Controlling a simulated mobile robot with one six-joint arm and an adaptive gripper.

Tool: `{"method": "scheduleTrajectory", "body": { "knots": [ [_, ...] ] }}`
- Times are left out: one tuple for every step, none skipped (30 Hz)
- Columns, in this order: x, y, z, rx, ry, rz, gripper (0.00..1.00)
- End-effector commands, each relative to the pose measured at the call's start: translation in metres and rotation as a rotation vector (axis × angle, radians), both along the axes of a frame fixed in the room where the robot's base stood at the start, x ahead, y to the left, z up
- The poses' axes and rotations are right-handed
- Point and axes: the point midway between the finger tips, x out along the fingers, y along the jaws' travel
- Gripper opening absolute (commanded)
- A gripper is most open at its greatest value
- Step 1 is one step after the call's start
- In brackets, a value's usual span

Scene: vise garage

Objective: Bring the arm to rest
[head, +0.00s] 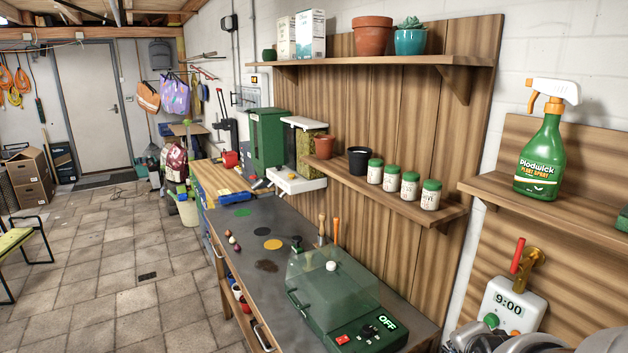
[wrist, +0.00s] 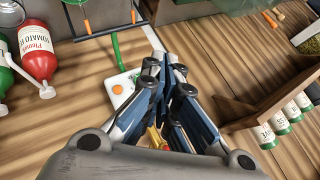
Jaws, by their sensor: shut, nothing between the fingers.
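My gripper (wrist: 168,68) shows in the wrist view. Its blue and grey fingers are drawn together with nothing held. They point toward the wooden wall panel, in front of the white timer box (wrist: 118,92), which they partly cover. Something yellow (wrist: 155,138) shows behind the lower part of the fingers. In the head view only a grey part of my arm shows at the lower right corner; the fingers are out of that view.
The timer (head: 505,308) hangs below a brass tap (head: 530,268) with a red lever. A spray bottle (head: 541,150) stands on the right shelf. Jars (head: 430,195) and pots line the middle shelf. A green lidded machine (head: 345,300) sits on the bench. The left floor is largely clear.

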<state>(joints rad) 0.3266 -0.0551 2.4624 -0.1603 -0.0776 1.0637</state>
Motion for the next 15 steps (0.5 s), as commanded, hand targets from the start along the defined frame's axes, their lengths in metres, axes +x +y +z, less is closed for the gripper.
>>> {"method": "scheduleTrajectory", "body": {
  "knots": [
    [-0.013, 0.017, 0.013, -0.057, 0.043, 0.082, 0.0],
    [-0.023, 0.026, 0.018, -0.091, 0.076, 0.133, 0.0],
    [-0.036, 0.038, 0.024, -0.135, 0.121, 0.204, 0.0],
    [-0.047, 0.048, 0.028, -0.167, 0.153, 0.261, 0.0],
    [-0.058, 0.056, 0.032, -0.197, 0.184, 0.317, 0.0],
    [-0.075, 0.068, 0.036, -0.237, 0.226, 0.395, 0.0],
    [-0.087, 0.077, 0.039, -0.264, 0.255, 0.456, 0.0],
    [-0.099, 0.085, 0.041, -0.29, 0.281, 0.516, 0.0],
    [-0.116, 0.095, 0.045, -0.324, 0.315, 0.595, 0.0],
    [-0.128, 0.102, 0.046, -0.347, 0.337, 0.653, 0.0],
    [-0.14, 0.108, 0.048, -0.367, 0.357, 0.709, 0.0],
    [-0.154, 0.116, 0.049, -0.392, 0.38, 0.778, 0.0],
    [-0.165, 0.12, 0.05, -0.408, 0.397, 0.826, 0.0],
    [-0.174, 0.124, 0.05, -0.423, 0.41, 0.871, 0.0],
    [-0.184, 0.129, 0.05, -0.438, 0.425, 0.921, 0.0]
  ]
}}
